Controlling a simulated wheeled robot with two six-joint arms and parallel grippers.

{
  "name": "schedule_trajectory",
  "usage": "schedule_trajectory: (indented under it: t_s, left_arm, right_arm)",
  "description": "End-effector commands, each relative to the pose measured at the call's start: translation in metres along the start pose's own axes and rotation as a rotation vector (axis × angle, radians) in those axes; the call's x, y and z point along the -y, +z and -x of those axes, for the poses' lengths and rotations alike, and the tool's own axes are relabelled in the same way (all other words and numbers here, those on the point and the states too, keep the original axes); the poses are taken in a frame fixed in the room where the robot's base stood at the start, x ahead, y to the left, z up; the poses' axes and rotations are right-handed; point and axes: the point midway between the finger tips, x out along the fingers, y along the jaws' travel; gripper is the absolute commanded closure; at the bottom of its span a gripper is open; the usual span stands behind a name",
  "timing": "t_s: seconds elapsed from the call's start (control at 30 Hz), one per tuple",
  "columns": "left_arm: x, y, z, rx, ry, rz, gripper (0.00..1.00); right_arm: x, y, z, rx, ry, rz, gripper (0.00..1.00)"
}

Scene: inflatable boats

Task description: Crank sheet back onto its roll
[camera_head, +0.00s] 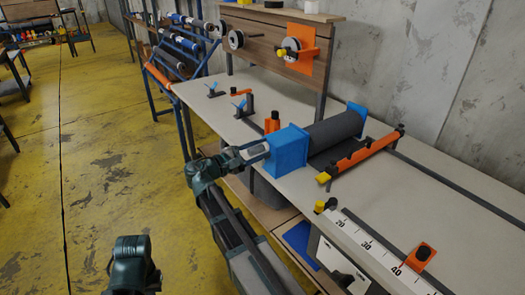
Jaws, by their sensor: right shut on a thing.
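A dark grey roll (334,131) lies across the bench between two blue end supports, the near one (288,153) large and boxy. My right gripper (256,153) is at the left face of the near blue support, shut on a pale crank handle (255,148). The fingers partly hide the handle. Part of my left arm shows at the bottom left, but its fingers do not.
The pale bench top (420,183) has dark strips and a white numbered scale (375,245) at the front right. An orange post (272,122) stands close behind the near blue support. A wooden board (265,44) with spools stands at the back. Yellow floor is open to the left.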

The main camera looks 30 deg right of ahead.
Motion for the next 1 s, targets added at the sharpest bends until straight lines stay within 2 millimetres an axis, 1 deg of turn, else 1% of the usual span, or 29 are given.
schedule_trajectory:
  t_s: [0.07, 0.6, 0.63, 0.7, 0.73, 1.0]
  left_arm:
    - [0.0001, 0.0001, 0.0012, 0.0, 0.0, 0.0, 1.0]
    - [0.0002, 0.0001, 0.0015, 0.0, 0.0, 0.0, 1.0]
    - [0.0001, 0.0001, 0.0015, 0.0, 0.0, 0.0, 1.0]
    - [0.0002, 0.0001, 0.0015, 0.0, 0.0, 0.0, 1.0]
    - [0.0002, 0.0001, 0.0015, 0.0, 0.0, 0.0, 1.0]
    - [0.0001, 0.0001, 0.0014, 0.0, 0.0, 0.0, 1.0]
  right_arm:
    - [-0.004, -0.0042, 0.0005, -0.007, 0.005, 0.014, 1.0]
    - [-0.0043, -0.0054, 0.0008, -0.009, 0.003, 0.035, 1.0]
    - [-0.0043, -0.0054, 0.0008, -0.009, 0.003, 0.035, 0.53]
    - [-0.0042, -0.0054, 0.0008, -0.009, 0.003, 0.035, 0.4]
    - [-0.004, -0.0052, 0.0008, -0.008, 0.003, 0.035, 0.36]
    - [-0.003, -0.0035, 0.0007, -0.005, 0.0, 0.037, 0.36]
